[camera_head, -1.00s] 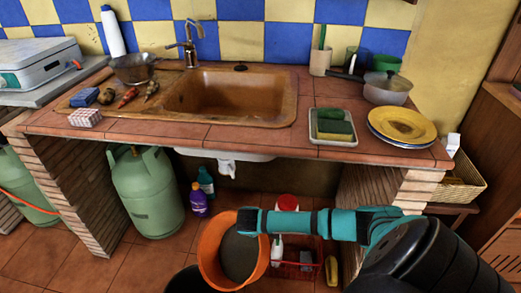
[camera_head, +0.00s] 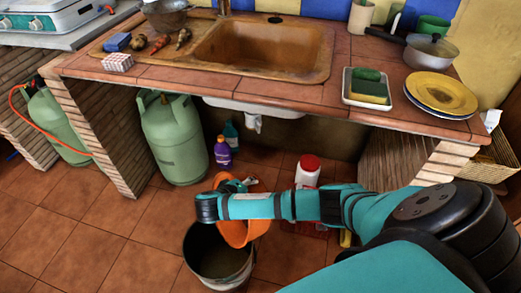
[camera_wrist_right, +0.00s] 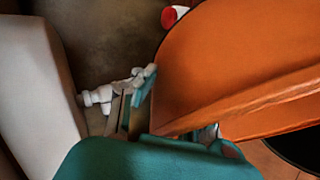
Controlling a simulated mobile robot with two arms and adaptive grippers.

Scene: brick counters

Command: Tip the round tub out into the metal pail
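The orange round tub (camera_head: 240,234) is steeply tilted above the metal pail (camera_head: 197,247), partly hidden behind my right forearm. The pail stands on the floor, dark inside; I cannot tell what lies in it. My right gripper (camera_head: 234,184) is at the tub's upper side, mostly hidden by my wrist. In the right wrist view the tub (camera_wrist_right: 235,65) fills the right side, and my right gripper's fingers (camera_wrist_right: 175,125) are closed at its wall. The tub's inside and any contents are hidden. My left gripper is out of view.
A green gas bottle (camera_head: 175,145), a purple bottle (camera_head: 223,152) and a red-lidded white container (camera_head: 307,171) stand under the tiled counter (camera_head: 290,100). A red basket beside the container is mostly hidden behind my arm. The floor (camera_head: 90,225) on the left is clear.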

